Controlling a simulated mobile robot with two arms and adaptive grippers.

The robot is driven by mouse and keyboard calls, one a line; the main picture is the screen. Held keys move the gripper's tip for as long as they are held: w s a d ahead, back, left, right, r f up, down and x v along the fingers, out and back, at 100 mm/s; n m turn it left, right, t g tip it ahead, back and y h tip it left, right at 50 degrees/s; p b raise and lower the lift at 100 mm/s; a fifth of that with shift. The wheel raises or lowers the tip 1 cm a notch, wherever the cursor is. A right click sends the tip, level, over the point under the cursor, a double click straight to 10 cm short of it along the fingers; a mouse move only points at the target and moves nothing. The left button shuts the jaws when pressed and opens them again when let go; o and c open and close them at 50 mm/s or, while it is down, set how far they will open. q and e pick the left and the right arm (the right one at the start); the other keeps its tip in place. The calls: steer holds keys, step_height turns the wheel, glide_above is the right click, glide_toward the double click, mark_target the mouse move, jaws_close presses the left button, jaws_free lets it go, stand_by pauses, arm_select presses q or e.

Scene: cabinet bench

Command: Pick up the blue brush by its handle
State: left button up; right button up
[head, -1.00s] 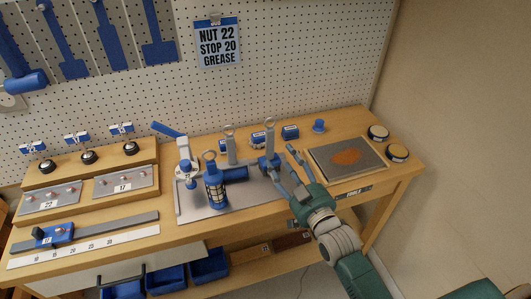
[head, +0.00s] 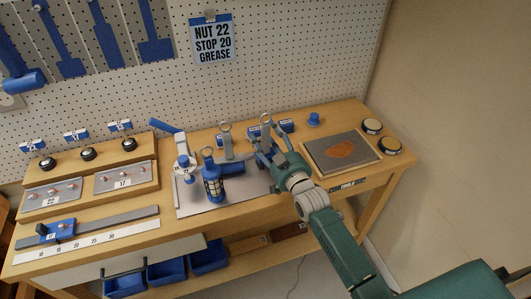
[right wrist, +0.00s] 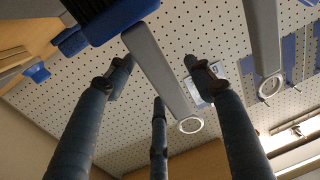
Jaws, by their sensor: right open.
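The blue brush shows in the right wrist view, with its blue head (right wrist: 115,20) and dark bristles at the top left. Its grey handle (right wrist: 160,65) slants down to a ring at its end. In the head view its handle (head: 266,131) stands up with the ring on top; the gripper partly hides the lower part. My right gripper (right wrist: 163,75) is open, its fingers on both sides of the handle in the wrist view. I cannot tell whether any finger touches it. In the head view the right gripper (head: 267,155) is close at the brush. My left gripper is not in view.
A second grey ring-ended handle (head: 226,143) stands left of the brush. A blue caged bottle (head: 212,183) and a white-and-blue fixture (head: 184,168) stand on the grey plate (head: 200,208). A framed board (head: 341,151) with a brown patch lies right of the gripper.

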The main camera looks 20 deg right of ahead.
steer(key=shift+s, duration=0.1)
steer(key=c, duration=0.7)
jaws_close()
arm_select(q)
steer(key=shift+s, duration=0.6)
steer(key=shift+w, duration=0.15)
arm_select(e)
steer(key=shift+r, duration=0.15)
